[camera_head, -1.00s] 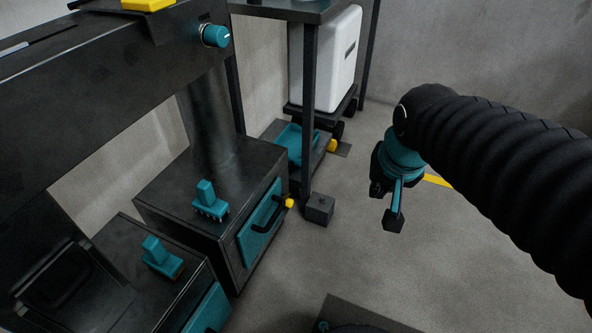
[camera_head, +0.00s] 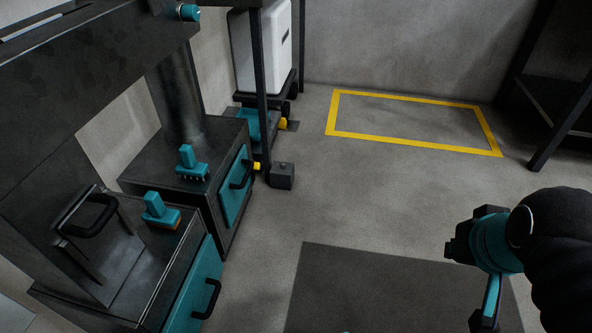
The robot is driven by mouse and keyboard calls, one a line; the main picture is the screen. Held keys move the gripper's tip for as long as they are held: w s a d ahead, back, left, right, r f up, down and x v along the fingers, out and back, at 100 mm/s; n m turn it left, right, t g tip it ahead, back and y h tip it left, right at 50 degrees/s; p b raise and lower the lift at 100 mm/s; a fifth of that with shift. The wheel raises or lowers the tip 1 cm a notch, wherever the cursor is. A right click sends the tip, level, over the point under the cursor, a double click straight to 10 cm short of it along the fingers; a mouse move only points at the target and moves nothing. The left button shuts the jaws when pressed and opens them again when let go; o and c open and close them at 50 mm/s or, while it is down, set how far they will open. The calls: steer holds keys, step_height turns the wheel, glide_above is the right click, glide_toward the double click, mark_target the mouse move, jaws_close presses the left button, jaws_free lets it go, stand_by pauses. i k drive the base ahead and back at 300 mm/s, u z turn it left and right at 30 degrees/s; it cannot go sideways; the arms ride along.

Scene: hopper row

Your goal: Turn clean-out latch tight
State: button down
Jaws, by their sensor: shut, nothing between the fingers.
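A dark box (camera_head: 153,166) at the left has a teal clean-out door (camera_head: 234,188) with a black handle. A small yellow latch knob (camera_head: 257,166) sits at the door's far edge; its turn angle is too small to tell. A nearer box has a similar teal door (camera_head: 193,292); no yellow knob shows on it. My gripper (camera_head: 483,321) hangs at the lower right, shut and empty, well apart from both doors, with its tips near the picture's bottom edge.
A dark post stands beside the far box, with a small dark block (camera_head: 282,176) at its foot. A white container (camera_head: 262,45) stands behind on a wheeled base. A dark mat (camera_head: 390,285) lies in front. The yellow-outlined floor area (camera_head: 415,118) is clear. A dark rack (camera_head: 555,100) stands at right.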

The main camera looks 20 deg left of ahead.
mark_target(257, 165)
steer(key=u, duration=0.9)
steer(key=i, duration=1.35)
steer(key=z, duration=0.6)
